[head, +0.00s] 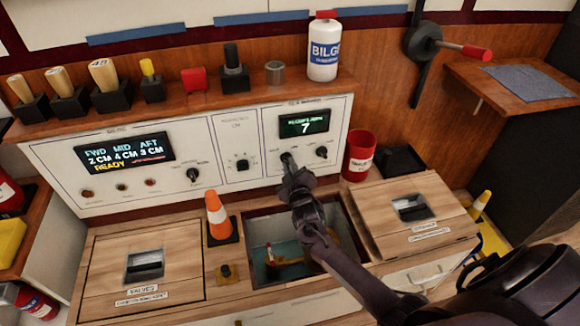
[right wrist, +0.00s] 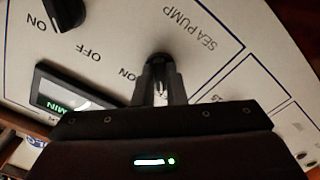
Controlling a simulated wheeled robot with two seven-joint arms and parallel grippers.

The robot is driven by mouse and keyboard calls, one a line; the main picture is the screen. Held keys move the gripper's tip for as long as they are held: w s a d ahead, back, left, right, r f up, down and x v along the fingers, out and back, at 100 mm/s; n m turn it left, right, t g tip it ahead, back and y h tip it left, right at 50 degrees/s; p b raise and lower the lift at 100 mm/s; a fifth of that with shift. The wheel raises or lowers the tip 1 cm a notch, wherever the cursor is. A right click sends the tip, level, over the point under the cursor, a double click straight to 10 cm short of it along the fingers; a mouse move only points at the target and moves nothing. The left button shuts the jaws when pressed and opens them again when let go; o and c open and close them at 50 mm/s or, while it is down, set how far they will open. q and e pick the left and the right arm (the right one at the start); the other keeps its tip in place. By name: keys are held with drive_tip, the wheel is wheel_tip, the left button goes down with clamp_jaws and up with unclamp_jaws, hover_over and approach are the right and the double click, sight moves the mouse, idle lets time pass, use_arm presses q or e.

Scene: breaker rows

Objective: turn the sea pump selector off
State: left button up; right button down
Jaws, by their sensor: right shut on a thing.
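The sea pump selector is a small black knob (right wrist: 160,64) on the white right-hand panel (head: 343,115). In the right wrist view, the words SEA PUMP, OFF and ON show around it. My right gripper (head: 288,166) is shut on this knob, and its two fingers (right wrist: 160,84) show on either side of it. The fingers hide much of the knob, so I cannot tell which word it points to. A second black knob (head: 321,152) is to its right; it also shows in the right wrist view (right wrist: 65,12). My left gripper is not in view.
A display (head: 303,123) above the knobs reads 7. A red can (head: 358,156) stands right of the panel. A shelf with several tools (head: 103,75) runs above.

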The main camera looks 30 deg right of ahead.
drive_tip(key=c, duration=1.5)
unclamp_jaws()
drive_tip(key=shift+s, duration=0.1)
